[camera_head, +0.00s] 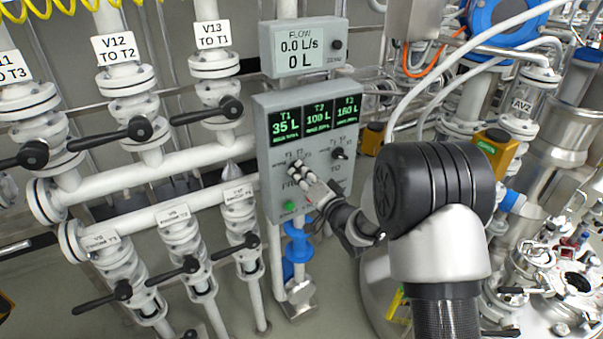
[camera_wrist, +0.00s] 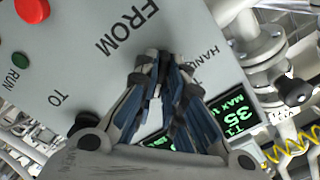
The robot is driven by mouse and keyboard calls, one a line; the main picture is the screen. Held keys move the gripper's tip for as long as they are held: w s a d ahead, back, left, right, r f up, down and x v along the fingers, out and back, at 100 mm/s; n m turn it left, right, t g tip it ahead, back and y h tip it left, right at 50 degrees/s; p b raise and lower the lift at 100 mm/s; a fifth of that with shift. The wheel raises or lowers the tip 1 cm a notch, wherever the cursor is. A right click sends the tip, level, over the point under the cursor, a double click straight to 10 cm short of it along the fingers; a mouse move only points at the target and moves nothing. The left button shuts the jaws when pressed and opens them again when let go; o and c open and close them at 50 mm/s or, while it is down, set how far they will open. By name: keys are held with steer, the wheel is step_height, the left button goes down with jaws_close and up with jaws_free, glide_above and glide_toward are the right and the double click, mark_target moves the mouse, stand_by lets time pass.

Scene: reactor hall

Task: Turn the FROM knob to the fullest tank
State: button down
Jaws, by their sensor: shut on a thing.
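The grey control panel (camera_head: 262,150) has three green displays: T1 (camera_head: 285,127) reads 35 L, T2 (camera_head: 317,119) reads 100 L, and T3 (camera_head: 347,111) shows the highest figure, about 150 or 160 L. My gripper (camera_head: 300,172) is at the panel's left knob position, above the FROM label. In the wrist view my gripper (camera_wrist: 160,60) has its fingers closed together beside the FROM lettering (camera_wrist: 128,25). The fingers hide the FROM knob, so its pointing direction cannot be told. The black TO knob (camera_head: 339,153) is to the right.
A flow meter (camera_head: 303,47) above the panel reads 0.0 L/s and 0 L. A green RUN button (camera_head: 289,207) sits low on the panel; a red button (camera_wrist: 33,10) shows in the wrist view. White pipes with black-handled valves (camera_head: 140,128) stand at left.

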steer(key=shift+m, duration=0.6)
steer(key=c, duration=1.7)
jaws_free()
steer(key=shift+s, duration=0.1)
steer(key=v, duration=1.2)
